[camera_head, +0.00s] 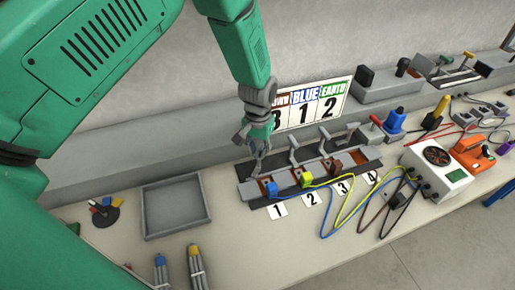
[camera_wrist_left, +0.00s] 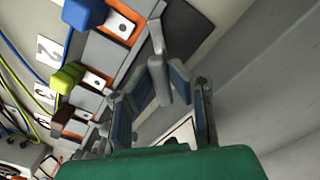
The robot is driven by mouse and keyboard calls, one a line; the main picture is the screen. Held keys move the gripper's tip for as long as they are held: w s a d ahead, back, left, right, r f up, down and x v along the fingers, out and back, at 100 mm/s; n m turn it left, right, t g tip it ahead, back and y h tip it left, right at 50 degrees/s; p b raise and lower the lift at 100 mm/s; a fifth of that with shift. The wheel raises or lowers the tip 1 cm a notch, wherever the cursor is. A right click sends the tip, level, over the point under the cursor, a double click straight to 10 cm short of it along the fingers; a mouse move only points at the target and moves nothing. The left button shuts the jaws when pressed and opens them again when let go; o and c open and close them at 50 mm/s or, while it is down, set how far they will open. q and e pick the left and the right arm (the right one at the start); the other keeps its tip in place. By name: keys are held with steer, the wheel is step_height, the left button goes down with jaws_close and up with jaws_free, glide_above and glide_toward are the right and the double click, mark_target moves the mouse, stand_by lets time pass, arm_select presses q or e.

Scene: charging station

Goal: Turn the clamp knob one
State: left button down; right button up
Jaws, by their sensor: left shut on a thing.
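The clamp block (camera_head: 243,190) is a dark and grey rail with several clamps, marked by number cards 1 to 4 in front. Clamp one, by card 1 (camera_head: 278,211), has a grey lever-like knob (camera_head: 256,166), also in the left wrist view (camera_wrist_left: 156,68). My left gripper (camera_head: 257,147) comes down from above onto this knob. In the left wrist view its fingers (camera_wrist_left: 163,92) stand on both sides of the grey knob and are shut on it. A blue plug (camera_head: 271,189) sits at clamp one. The finger contact is partly hidden in the head view. My right gripper is not in view.
A yellow-green plug (camera_head: 305,179) and a brown plug sit at neighbouring clamps, whose grey levers (camera_head: 326,138) stand up close by. Cables run to a white box (camera_head: 437,171). A sign (camera_head: 313,103) stands behind. An empty grey tray (camera_head: 175,205) lies to the left.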

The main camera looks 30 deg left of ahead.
arm_select(q)
steer(key=n, duration=0.3)
steer(key=w+n, duration=0.1)
steer(key=shift+d+r+n, duration=0.1)
steer(key=shift+r+n, duration=0.2)
steer(key=shift+w+n+p, duration=0.1)
steer(key=shift+n+p, duration=0.35)
steer(key=shift+n, duration=1.55)
steer(key=c, duration=1.5)
jaws_free()
steer(key=shift+c, duration=0.2)
steer(key=shift+f, duration=0.15)
step_height(320, 180, up, 12)
steer(key=shift+d+f, duration=0.1)
steer(key=shift+f, duration=0.05)
